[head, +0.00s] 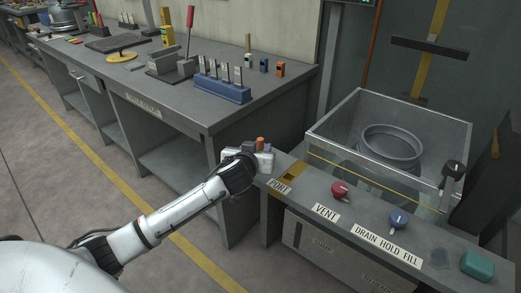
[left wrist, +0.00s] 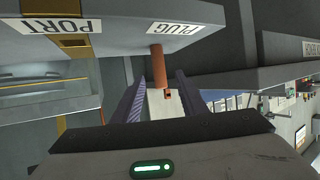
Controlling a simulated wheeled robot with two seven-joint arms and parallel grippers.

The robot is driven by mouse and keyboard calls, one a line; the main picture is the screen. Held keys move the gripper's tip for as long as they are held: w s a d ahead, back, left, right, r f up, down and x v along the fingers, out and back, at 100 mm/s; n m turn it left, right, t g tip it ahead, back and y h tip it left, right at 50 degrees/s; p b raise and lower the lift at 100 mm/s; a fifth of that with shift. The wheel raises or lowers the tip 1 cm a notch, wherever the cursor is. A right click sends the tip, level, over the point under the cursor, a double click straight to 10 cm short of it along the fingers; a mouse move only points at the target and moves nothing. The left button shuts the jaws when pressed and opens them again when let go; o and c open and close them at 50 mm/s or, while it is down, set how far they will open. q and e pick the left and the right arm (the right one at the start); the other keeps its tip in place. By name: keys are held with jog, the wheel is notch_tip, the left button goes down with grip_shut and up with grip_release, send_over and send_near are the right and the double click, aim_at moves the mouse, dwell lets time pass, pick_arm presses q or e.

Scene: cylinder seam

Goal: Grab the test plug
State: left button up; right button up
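The test plug (head: 260,141) is a small orange-brown cylinder near the left end of the grey panel ledge. In the left wrist view the plug (left wrist: 158,66) stands out from the ledge beside a white PLUG label (left wrist: 174,28). My left gripper (head: 261,151) is at the plug. In the left wrist view its two dark fingers (left wrist: 158,82) are spread, one on each side of the plug, with gaps visible. The plug's far end lies between the fingers, in front of a pale block. My right gripper is not in view.
The panel ledge carries the PORT label (head: 279,186), a red VENT knob (head: 340,189) and a blue DRAIN HOLD FILL knob (head: 398,219). A clear-walled tank (head: 330,139) stands behind it. A workbench (head: 140,80) with a blue rack (head: 222,91) is at left.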

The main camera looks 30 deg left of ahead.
aim_at(260, 145)
pick_arm(q)
jog(key=x, duration=0.4)
jog(key=shift+w+b, duration=0.3)
grip_shut()
